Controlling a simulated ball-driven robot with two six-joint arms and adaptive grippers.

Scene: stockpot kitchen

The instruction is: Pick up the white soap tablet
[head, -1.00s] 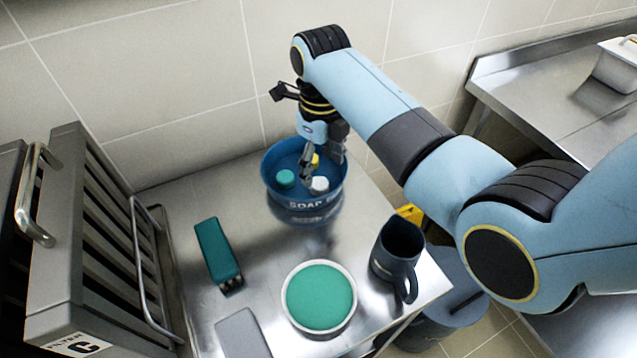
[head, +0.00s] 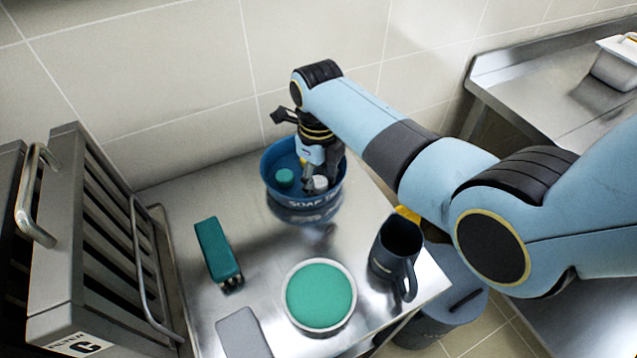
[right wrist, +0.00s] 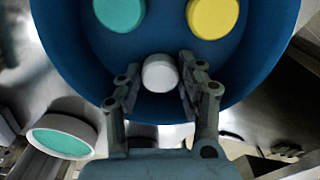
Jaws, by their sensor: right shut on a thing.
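The white soap tablet (right wrist: 160,74) is a small round disc in the blue soap tub (head: 270,178), near the tub's front rim. My right gripper (right wrist: 158,82) reaches down into the tub, with one finger on each side of the tablet, and is shut on it. In the head view the tablet (head: 320,182) shows partly beside the fingers. A teal tablet (head: 285,177) and a yellow tablet (right wrist: 212,14) also lie in the tub. In the head view the yellow one is mostly hidden by the gripper. My left gripper is not in view.
The steel table holds a teal brush (head: 217,250), a round dish with a green top (head: 319,295), a dark mug (head: 396,252) and a grey block (head: 242,333). A slatted rack (head: 85,240) stands at left. A tiled wall is behind the tub.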

